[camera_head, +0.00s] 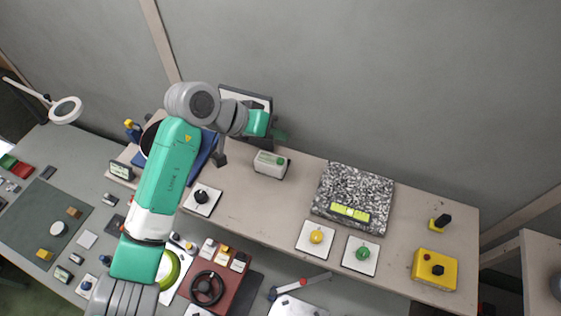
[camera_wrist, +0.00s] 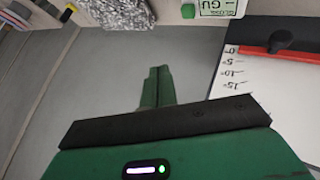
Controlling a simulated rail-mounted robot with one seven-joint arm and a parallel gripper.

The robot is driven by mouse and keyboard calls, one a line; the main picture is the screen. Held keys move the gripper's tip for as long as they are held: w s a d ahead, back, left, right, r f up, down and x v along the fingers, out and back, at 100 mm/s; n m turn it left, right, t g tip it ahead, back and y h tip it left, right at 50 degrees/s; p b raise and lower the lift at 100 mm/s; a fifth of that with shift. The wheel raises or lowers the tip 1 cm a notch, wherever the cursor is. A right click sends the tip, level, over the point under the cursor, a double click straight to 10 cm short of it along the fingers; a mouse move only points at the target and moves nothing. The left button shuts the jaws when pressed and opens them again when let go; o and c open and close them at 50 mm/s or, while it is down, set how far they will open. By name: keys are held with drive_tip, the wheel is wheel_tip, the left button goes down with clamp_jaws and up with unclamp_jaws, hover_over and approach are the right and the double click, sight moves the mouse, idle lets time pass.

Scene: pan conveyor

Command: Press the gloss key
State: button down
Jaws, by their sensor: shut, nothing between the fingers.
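A small pale box with a display (camera_head: 266,170) stands at the back of the bench. Its display (camera_wrist: 220,8) shows "GU" at the top of the wrist view, upside down. A green key (camera_head: 280,161) sits on this box; it also shows in the wrist view (camera_wrist: 188,11), beside the display. I take this to be the gloss key. My gripper (camera_head: 281,135) is up behind the box, apart from it. In the wrist view my green fingers (camera_wrist: 158,85) are together and empty, with a gap between them and the key.
A speckled stone block (camera_head: 355,192) stands right of the box. A yellow button (camera_head: 316,236), a green button (camera_head: 362,253) and a yellow box (camera_head: 434,269) lie farther right. A black knob (camera_head: 201,196) is at left. A white scale board (camera_wrist: 265,75) stands close beside my fingers.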

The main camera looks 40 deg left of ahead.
drive_tip(key=b, duration=0.3)
hover_over(276, 161)
wheel_tip(276, 161, down, 6)
drive_tip(key=shift+r, duration=0.25)
drive_tip(key=shift+f+b, duration=0.3)
drive_tip(key=shift+f, duration=0.15)
idle(1.2)
drive_tip(key=shift+f, duration=0.4)
drive_tip(key=shift+f, duration=0.55)
idle(0.4)
drive_tip(key=shift+r, duration=0.15)
drive_tip(key=shift+r+p, duration=0.65)
drive_tip(key=shift+r, duration=0.2)
